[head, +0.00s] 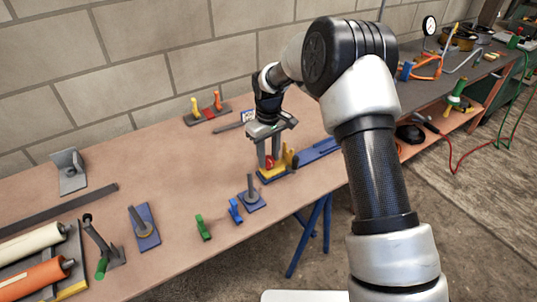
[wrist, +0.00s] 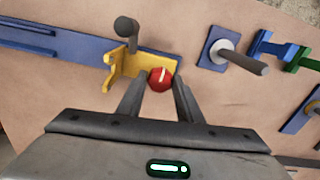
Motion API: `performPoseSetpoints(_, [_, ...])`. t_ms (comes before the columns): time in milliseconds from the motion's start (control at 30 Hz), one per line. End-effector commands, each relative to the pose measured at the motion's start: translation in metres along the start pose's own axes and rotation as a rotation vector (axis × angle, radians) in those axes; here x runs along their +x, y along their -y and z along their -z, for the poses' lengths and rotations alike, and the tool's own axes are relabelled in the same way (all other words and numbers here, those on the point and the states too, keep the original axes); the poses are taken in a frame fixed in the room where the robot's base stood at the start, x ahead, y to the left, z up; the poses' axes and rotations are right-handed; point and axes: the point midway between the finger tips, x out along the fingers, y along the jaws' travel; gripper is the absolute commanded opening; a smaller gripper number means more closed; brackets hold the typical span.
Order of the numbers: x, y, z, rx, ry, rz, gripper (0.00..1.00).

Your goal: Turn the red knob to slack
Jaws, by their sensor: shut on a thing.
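The red knob (wrist: 160,79) is a round red cap with a pale line across its top. It sits at the edge of a yellow bracket (wrist: 118,72) fixed on a blue plate. In the head view the knob (head: 269,160) is partly hidden between my fingers. My gripper (wrist: 160,84) reaches down from above with one finger on each side of the knob, shut on it. In the head view my gripper (head: 268,158) stands over the yellow bracket (head: 272,176) on the table.
A blue plate with a grey post (wrist: 224,48) stands beside the bracket. Small blue (head: 235,210) and green (head: 203,228) blocks lie further left on the brown table (head: 160,180). A blue rail (head: 318,151) runs right of the bracket. A block wall (head: 120,70) stands behind.

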Motion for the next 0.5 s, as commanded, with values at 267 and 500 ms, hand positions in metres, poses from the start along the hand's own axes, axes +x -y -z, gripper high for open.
performPoseSetpoints(267, [0.0002,-0.0004,-0.0005,-0.066,0.001,0.000,0.10])
performPoseSetpoints(500, [0.0004,-0.0005,-0.0006,-0.075,0.002,0.000,0.10])
